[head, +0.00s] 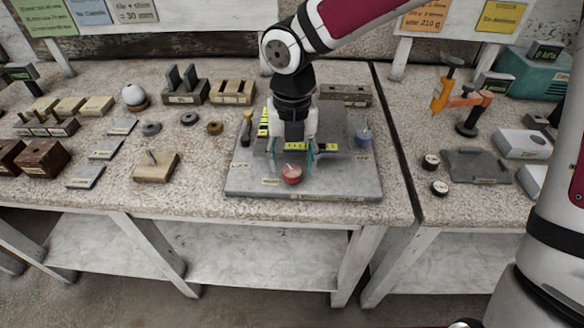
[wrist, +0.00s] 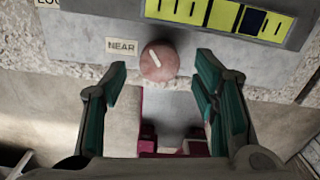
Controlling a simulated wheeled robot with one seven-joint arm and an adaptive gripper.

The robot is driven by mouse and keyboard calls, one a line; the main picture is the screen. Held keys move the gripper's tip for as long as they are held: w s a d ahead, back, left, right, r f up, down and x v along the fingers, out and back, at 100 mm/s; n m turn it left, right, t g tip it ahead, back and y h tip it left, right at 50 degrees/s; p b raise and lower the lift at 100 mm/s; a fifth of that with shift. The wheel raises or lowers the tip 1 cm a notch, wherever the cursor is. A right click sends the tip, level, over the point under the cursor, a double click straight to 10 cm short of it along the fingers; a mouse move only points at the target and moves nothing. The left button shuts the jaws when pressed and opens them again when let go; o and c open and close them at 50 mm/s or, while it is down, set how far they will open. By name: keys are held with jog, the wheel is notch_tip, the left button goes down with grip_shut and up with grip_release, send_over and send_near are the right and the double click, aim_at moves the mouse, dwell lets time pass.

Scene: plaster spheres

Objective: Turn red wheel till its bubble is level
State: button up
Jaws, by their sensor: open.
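The red wheel (head: 292,174) sits at the front of a grey plate (head: 340,187). In the wrist view the red wheel (wrist: 157,66) shows a pale slanted line on top, beside a NEAR label (wrist: 121,46). My gripper (head: 291,162) is open above the plate, pointing down. In the wrist view its two teal-padded fingers (wrist: 161,72) stand apart on either side of the wheel, not visibly touching it. A yellow vial strip (wrist: 222,17) with dark marks lies behind the wheel. A dark blue patch (wrist: 253,20) shows toward its right; whether this is the bubble, I cannot tell.
A blue wheel (head: 363,138) stands at the plate's right and a yellow-topped knob (head: 246,128) at its left. Another yellow vial (head: 263,124) lies by the left side. A wooden block with a peg (head: 156,167) stands left of the plate. The bench edge is close in front.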

jog(key=shift+f, duration=1.2)
jog(key=c, duration=1.2)
jog(key=shift+o, duration=0.2)
jog(key=shift+m, duration=0.3)
